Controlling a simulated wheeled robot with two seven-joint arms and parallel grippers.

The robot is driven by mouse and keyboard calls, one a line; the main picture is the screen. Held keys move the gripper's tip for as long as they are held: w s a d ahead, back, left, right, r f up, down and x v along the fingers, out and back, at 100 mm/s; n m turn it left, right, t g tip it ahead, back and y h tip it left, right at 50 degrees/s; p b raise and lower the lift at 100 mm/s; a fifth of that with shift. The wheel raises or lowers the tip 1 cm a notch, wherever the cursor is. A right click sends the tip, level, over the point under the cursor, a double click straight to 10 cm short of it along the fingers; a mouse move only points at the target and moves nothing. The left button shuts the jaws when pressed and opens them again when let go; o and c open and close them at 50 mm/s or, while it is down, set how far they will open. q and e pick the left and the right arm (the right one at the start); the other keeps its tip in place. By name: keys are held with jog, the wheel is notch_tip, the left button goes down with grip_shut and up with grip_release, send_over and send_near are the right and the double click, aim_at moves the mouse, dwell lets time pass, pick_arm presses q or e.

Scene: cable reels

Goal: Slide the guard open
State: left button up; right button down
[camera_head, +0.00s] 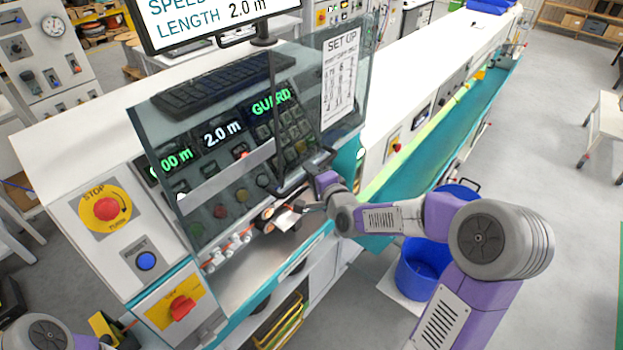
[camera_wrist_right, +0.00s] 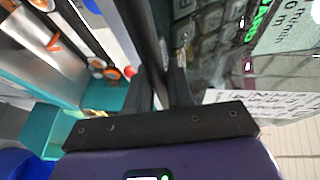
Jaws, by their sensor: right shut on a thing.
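The guard (camera_head: 160,135) is a clear, tinted panel standing in front of the control panel on the machine. A dark upright edge runs down its middle, and a dark handle (camera_head: 296,181) is at its lower right. My right gripper (camera_head: 318,172) is at this handle. In the right wrist view the fingers (camera_wrist_right: 167,88) are shut around a dark bar (camera_wrist_right: 146,45), which runs up out of the picture. The clear panel (camera_wrist_right: 225,75) lies just to the right of the fingers. My left gripper does not show; only part of my left arm is at the bottom left.
Left of the guard are a red stop button (camera_head: 107,208), a blue reset button (camera_head: 146,261) and a red rotary switch (camera_head: 182,307). A monitor (camera_head: 215,20) hangs above. A set-up sheet (camera_head: 340,75) is at the right. A blue bucket (camera_head: 422,268) stands below my right arm.

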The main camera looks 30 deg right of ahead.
jog(key=shift+r, duration=0.65)
jog(key=c, duration=1.1)
grip_release()
jog(key=s+r, duration=0.1)
jog(key=s, duration=0.6)
jog(key=shift+s+r, duration=0.15)
jog(key=shift+s, duration=0.05)
